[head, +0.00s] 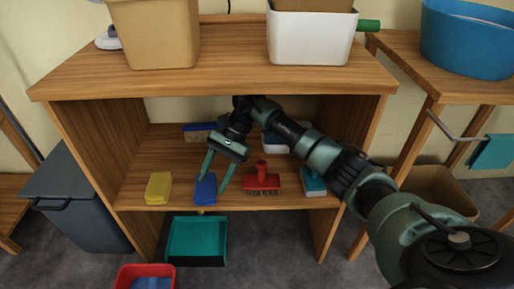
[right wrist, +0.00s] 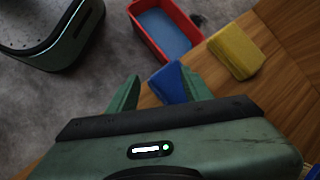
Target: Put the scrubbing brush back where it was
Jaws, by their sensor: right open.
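My right gripper (head: 214,180) reaches into the shelf from the right, pointing down at the lower board, with its fingers open. A blue block-like item (head: 205,190) lies at the board's front edge between the fingertips; I cannot tell whether they touch it. In the right wrist view the blue item (right wrist: 168,84) shows just beyond the open gripper (right wrist: 160,78), partly hidden by it. A red brush (head: 263,181) with an upright knob and dark bristles sits to the right on the same board. I cannot tell which item is the scrubbing brush. My left gripper is not in view.
A yellow sponge (head: 158,188) lies left of the blue item, and a teal-and-white item (head: 313,182) right of the red brush. More items stand behind. A teal dustpan (head: 197,241) and red tub (head: 125,273) are below. The shelf's top board (head: 230,82) overhangs my arm.

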